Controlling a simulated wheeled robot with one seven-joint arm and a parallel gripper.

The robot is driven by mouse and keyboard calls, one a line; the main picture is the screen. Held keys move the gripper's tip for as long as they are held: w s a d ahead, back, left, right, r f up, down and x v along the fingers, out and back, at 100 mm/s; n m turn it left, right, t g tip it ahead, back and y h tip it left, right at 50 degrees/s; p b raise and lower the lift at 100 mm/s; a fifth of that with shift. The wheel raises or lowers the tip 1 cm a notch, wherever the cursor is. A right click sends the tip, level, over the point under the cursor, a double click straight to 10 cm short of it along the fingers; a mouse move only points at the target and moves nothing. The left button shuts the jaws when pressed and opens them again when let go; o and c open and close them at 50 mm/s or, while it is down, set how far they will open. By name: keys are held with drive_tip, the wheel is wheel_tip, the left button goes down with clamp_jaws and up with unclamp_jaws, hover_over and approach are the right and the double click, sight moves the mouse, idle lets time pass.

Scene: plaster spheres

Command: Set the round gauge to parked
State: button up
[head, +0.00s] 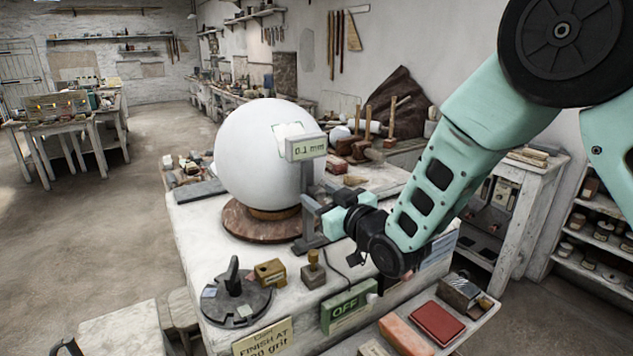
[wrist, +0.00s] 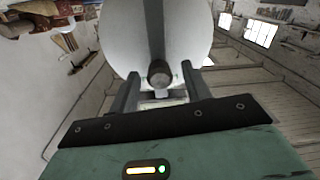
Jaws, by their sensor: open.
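A dark round dial (head: 237,300) with an upright black handle and pale patches on its face lies flat at the bench's front left corner. I cannot read its markings. A large white plaster sphere (head: 255,150) rests on a brown round base (head: 258,222). A box reading about "0.1 mm" (head: 306,147) stands against its right side on a grey post. My gripper (head: 318,212) is at that post, well away from the dial. In the wrist view the open fingers (wrist: 162,88) flank a dark round-ended knob (wrist: 159,73); contact is unclear.
A red block (head: 437,323) lies on the lower right shelf.

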drive_tip(key=shift+p+x, duration=0.3)
drive_tip(key=shift+x, duration=0.85)
clamp_jaws()
drive_tip(key=w+d+b, duration=0.4)
drive_tip(key=w+d, duration=0.1)
drive_tip(key=d, duration=0.3)
drive_tip(key=w+d+b, duration=0.5)
drive_tip(key=w+d, duration=0.1)
drive_tip(key=d, duration=0.3)
drive_tip(key=shift+w, duration=0.2)
drive_tip(key=shift+d, duration=0.15)
unclamp_jaws()
drive_tip(key=shift+w, duration=0.1)
